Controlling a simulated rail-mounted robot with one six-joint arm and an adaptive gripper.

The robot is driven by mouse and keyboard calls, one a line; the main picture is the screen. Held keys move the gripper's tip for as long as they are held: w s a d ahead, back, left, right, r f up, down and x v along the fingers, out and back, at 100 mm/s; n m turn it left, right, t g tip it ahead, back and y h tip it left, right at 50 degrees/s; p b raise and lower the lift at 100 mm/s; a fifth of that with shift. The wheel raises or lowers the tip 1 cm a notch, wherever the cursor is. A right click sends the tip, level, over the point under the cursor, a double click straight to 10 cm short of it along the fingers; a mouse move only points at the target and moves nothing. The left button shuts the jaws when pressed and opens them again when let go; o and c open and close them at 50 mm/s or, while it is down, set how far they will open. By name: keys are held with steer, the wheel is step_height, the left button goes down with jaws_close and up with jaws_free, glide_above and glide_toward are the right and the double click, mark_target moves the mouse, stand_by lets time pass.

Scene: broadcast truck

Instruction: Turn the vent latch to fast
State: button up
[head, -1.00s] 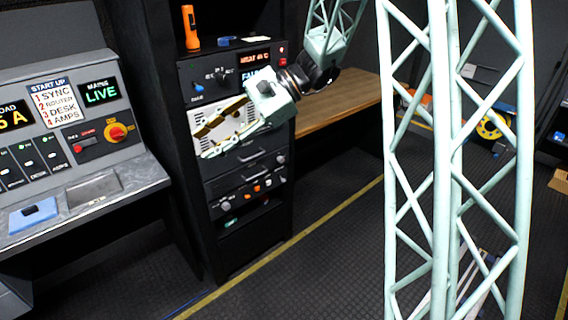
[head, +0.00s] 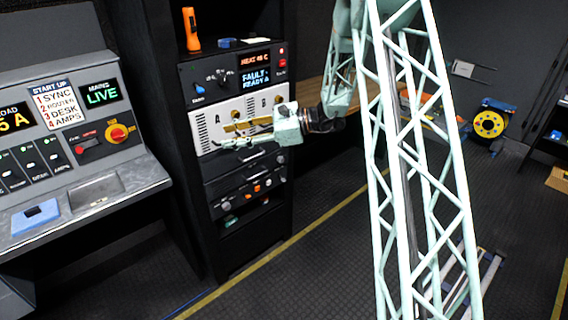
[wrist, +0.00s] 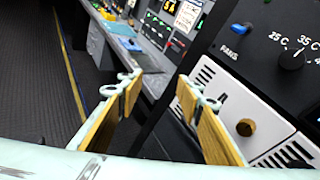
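I cannot make out a vent latch or a "fast" mark for certain. A white slotted panel (head: 206,131), lettered A and B, sits in the black rack, with a brass round knob beside each letter. The A knob (wrist: 245,128) is plain in the wrist view, to the right of my fingers; the B knob (head: 278,100) shows in the head view. My gripper (head: 232,136) is in front of the panel's lower part, fingers pointing left. In the wrist view my gripper (wrist: 161,92) is open, its tan pads apart with nothing between them. Contact with the panel cannot be judged.
Above the panel are a blue fans knob (head: 199,89) and a lit display (head: 255,77) reading fault, ready A. An orange torch (head: 190,29) stands on the rack. A sloped grey console (head: 115,180) is at left. The floor before the rack is clear.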

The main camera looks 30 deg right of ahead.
steer(key=w+d+f+m+t+h, duration=0.1)
steer(key=w+d+f+m+t, duration=0.3)
steer(key=w+d+f, duration=0.4)
steer(key=m+t+h+p, duration=0.2)
steer(key=m+t+h, duration=0.4)
steer(key=m+h, duration=0.45)
glide_toward(282, 161)
steer(key=s+d+m+y, duration=0.1)
steer(key=s+d+y, duration=0.1)
steer(key=s, duration=0.3)
steer(key=shift+d+f, duration=0.1)
steer(key=shift+f, duration=0.1)
steer(key=shift+w, duration=0.15)
steer(key=shift+x, duration=6.8)
steer(key=shift+r, duration=0.2)
steer(key=shift+c, duration=0.5)
steer(key=c, duration=0.7)
